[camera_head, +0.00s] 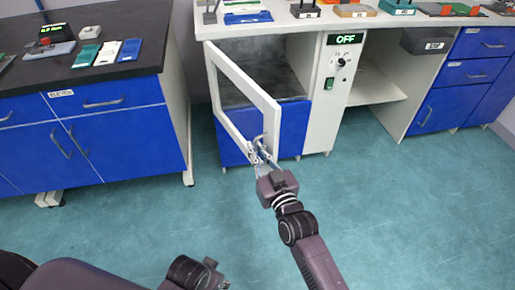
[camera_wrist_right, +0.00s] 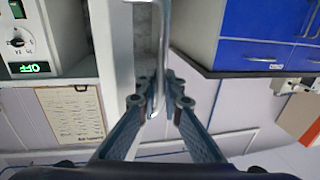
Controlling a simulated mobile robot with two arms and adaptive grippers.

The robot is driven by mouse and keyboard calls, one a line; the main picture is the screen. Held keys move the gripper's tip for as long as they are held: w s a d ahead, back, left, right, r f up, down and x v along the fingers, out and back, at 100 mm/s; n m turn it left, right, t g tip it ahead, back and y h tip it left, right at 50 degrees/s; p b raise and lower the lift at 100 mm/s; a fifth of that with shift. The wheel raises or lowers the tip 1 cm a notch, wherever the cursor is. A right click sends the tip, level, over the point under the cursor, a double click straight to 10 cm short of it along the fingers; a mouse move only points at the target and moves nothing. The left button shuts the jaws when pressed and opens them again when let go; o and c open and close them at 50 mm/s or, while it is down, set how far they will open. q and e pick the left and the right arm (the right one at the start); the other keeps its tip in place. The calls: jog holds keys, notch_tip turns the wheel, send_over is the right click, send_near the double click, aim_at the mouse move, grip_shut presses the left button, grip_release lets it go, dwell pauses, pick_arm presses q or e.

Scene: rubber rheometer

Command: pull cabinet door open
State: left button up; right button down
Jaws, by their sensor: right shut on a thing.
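The cabinet door (camera_head: 240,92), a white frame with a clear pane, stands partly open, swung out from its left side. Its metal handle (camera_wrist_right: 164,55) is a thin bar on the door's free edge. My right gripper (camera_head: 261,152) is at that edge, shut on the handle. In the right wrist view the two fingers of the right gripper (camera_wrist_right: 162,106) lie on either side of the bar. Parts of my left arm show at the lower left of the head view, but its fingers do not show.
Behind the door are the cabinet's dark interior (camera_head: 262,75) and blue lower panel (camera_head: 290,128). A control panel (camera_head: 340,70) reads OFF. A blue-drawer bench (camera_head: 90,125) stands left, another blue cabinet (camera_head: 460,75) right. The teal floor (camera_head: 400,215) in front is clear.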

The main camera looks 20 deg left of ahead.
jog(key=shift+r, duration=0.3)
jog(key=c, duration=2.4)
grip_release()
jog(key=shift+o, duration=0.3)
jog(key=shift+w+a+f, duration=0.1)
jog(key=shift+a+f, duration=0.1)
jog(key=shift+d, duration=0.1)
jog(key=shift+s+d+f, duration=0.1)
jog(key=shift+s+d, duration=0.05)
jog(key=shift+s, duration=0.05)
jog(key=v, duration=1.1)
jog(key=shift+s, duration=0.2)
jog(key=shift+d, duration=0.1)
jog(key=shift+c, duration=0.7)
